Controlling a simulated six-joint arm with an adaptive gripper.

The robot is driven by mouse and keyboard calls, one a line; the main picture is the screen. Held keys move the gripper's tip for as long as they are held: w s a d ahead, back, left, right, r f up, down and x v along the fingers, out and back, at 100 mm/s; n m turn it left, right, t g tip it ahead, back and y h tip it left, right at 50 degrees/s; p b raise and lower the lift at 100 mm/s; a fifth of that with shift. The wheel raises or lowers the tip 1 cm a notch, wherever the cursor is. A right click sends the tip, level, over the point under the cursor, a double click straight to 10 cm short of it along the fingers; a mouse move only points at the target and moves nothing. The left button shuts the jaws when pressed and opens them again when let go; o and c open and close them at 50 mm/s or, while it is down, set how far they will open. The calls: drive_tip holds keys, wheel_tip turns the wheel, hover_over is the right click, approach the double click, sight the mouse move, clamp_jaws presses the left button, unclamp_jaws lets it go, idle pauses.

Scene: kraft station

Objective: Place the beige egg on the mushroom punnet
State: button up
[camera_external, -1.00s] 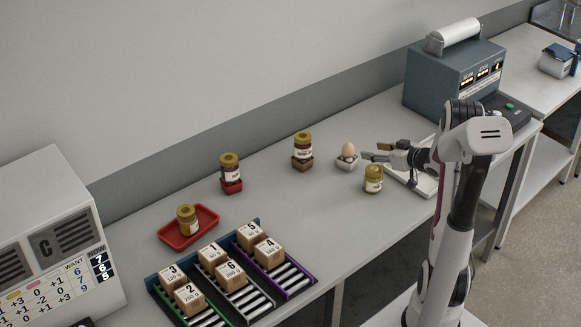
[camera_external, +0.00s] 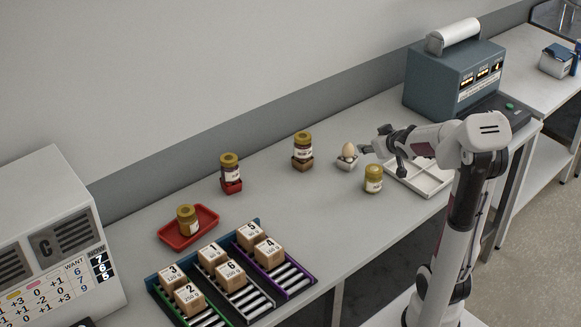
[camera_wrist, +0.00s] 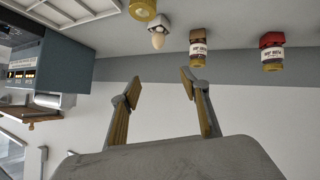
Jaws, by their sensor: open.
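The beige egg (camera_external: 348,149) stands upright in a small pale holder (camera_external: 347,163) near the middle of the bench. My gripper (camera_external: 374,141) is open and empty, just right of the egg. In the wrist view, which looks upside down, the egg (camera_wrist: 158,41) and its holder (camera_wrist: 159,23) lie beyond my open fingertips (camera_wrist: 160,84), apart from them. I cannot tell for sure which thing is the mushroom punnet; a small brown base (camera_external: 302,164) under a jar and a red base (camera_external: 231,186) under another jar stand further left.
A gold-lidded jar (camera_external: 373,180) stands close in front of the egg. A white divided tray (camera_external: 433,184) lies under my arm. A red tray (camera_external: 172,237) holds another jar. Several numbered boxes (camera_external: 230,275) sit on roller lanes. A blue-grey machine (camera_external: 435,80) stands at the back right.

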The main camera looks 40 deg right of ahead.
drive_tip(key=s+a+f+n+g+y, duration=0.1)
drive_tip(key=s+a+g+y, duration=0.3)
drive_tip(key=s+a, duration=1.7)
drive_tip(key=shift+s, duration=1.25)
drive_tip(key=shift+f, duration=0.1)
